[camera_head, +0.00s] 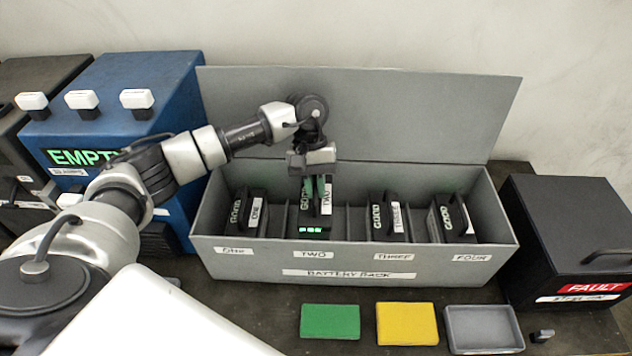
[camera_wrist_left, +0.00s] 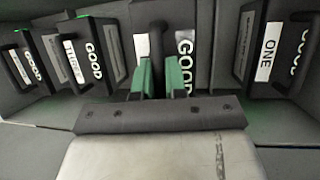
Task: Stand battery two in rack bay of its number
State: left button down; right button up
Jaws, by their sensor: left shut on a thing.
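Battery two (camera_head: 312,216) is a dark, upright pack with a white TWO label, GOOD lettering and green lights. It is in the rack bay above the TWO label (camera_head: 313,255) on the grey battery rack (camera_head: 350,257). It shows a little higher than its neighbours; its bottom is hidden, so I cannot tell whether it rests on the bay floor. My left gripper (camera_head: 318,187) points down and is shut on its top handle. In the left wrist view the green fingertips (camera_wrist_left: 163,78) pinch the handle in front of battery two (camera_wrist_left: 204,50). My right gripper is out of view.
Battery one (camera_head: 247,213), battery three (camera_head: 386,217) and battery four (camera_head: 450,218) stand in their bays. The rack's raised lid (camera_head: 430,110) is behind. A blue EMPTY box (camera_head: 130,80) stands left, a black FAULT box (camera_head: 570,235) right.

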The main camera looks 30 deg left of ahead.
pick_arm(q)
jog(key=shift+w+f, duration=0.1)
jog(key=shift+f, duration=0.65)
jog(key=shift+d+f+p, duration=0.1)
jog(key=shift+f+p, duration=0.4)
jog(key=shift+f, duration=0.05)
notch_tip(320, 180, down, 2)
jog(key=shift+f+p, duration=0.25)
jog(key=shift+p, duration=0.1)
jog(key=shift+f, duration=0.1)
jog(key=c, duration=1.2)
grip_release()
jog(key=shift+s, duration=0.2)
jog(key=shift+o, duration=0.2)
jog(key=shift+f, duration=0.1)
